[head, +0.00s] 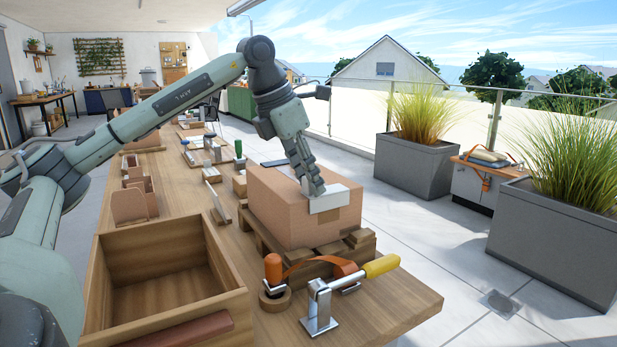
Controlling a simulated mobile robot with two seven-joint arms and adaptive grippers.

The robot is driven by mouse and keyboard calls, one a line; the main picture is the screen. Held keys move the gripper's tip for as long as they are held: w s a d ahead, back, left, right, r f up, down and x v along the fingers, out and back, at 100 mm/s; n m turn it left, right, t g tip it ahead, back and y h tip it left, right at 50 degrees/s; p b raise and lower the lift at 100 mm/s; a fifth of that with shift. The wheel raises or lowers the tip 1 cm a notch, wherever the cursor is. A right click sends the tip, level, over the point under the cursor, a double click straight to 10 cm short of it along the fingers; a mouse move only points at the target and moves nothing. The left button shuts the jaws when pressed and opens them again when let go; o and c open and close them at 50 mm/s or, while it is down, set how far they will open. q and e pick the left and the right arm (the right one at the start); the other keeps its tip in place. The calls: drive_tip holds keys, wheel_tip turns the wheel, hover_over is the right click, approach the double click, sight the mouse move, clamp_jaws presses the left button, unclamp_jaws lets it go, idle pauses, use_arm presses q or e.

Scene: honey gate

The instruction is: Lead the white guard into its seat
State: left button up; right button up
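A white, angled piece, which looks like the white guard (328,202), lies over the top front edge of a brown box (288,215). Part of it is on the top and part hangs down the front face. My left gripper (313,190) points down at the guard, with its fingertips at or against the guard's upper part. The fingers show from the side and hide part of the guard, so I cannot tell whether they grip it. No seat can be clearly made out. My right gripper is not in view.
The box rests on wooden slats (330,258). In front are a toggle clamp with a yellow handle (380,266) and an orange-handled tool (273,268). An open wooden crate (165,318) stands at left. The table's front right corner (405,310) is clear.

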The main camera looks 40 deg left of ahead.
use_arm(q)
drive_tip(key=shift+s+r, duration=0.1)
drive_tip(key=shift+r, duration=0.2)
idle(0.4)
drive_tip(key=shift+v, duration=1.4)
drive_tip(key=shift+o, duration=0.5)
drive_tip(key=o, duration=0.4)
drive_tip(key=shift+o, duration=0.5)
drive_tip(key=o, duration=0.9)
